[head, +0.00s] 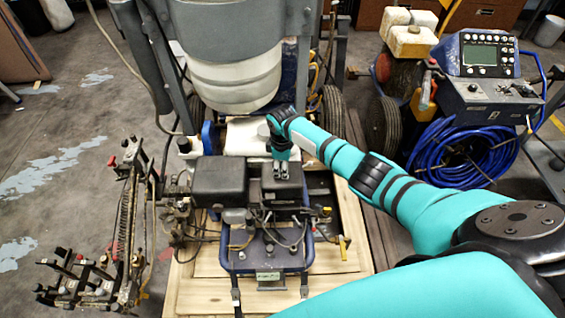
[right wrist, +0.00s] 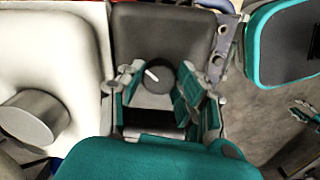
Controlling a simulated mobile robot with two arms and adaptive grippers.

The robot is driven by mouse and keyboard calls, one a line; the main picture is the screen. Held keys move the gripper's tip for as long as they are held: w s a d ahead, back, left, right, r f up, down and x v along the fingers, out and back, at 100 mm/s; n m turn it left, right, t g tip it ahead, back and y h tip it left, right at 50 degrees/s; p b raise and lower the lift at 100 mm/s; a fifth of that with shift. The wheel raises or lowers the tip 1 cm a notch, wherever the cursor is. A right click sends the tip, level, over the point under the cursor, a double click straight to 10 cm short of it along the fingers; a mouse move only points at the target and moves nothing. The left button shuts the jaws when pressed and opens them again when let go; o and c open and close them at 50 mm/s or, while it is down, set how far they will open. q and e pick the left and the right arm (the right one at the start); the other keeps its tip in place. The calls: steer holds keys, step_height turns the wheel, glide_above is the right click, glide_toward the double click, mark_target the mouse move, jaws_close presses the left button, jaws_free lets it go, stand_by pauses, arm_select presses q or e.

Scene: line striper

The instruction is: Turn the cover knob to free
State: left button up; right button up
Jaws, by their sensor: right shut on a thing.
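The cover knob (right wrist: 161,78) is a dark round knob with a white pointer mark, on the black engine cover (right wrist: 160,30) in the right wrist view. The mark points to the upper left there. My right gripper (right wrist: 157,82) is shut on the knob, one finger on each side. In the head view my right gripper (head: 281,170) reaches down onto the right black cover (head: 283,190), and the knob is hidden under it. Small teal and grey parts (right wrist: 305,110) at the right edge of the wrist view look like my left gripper, too small to read.
A white tank (head: 246,136) with a grey cap (right wrist: 33,117) in the wrist view sits beside the cover. A second black box (head: 219,181) is just left of the gripper. A blue hose coil (head: 462,150) and a control unit (head: 490,95) stand at the right.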

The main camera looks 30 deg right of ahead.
mark_target(281, 169)
steer(key=m+p, duration=0.2)
steer(key=m, duration=0.3)
steer(key=shift+a+r+m, duration=0.1)
steer(key=shift+m, duration=0.2)
steer(key=shift+m+p, duration=0.75)
steer(key=shift+m, duration=1.45)
steer(key=o, duration=1.1)
steer(key=shift+o, duration=0.2)
step_height(281, 169, up, 12)
steer(key=shift+a, duration=0.15)
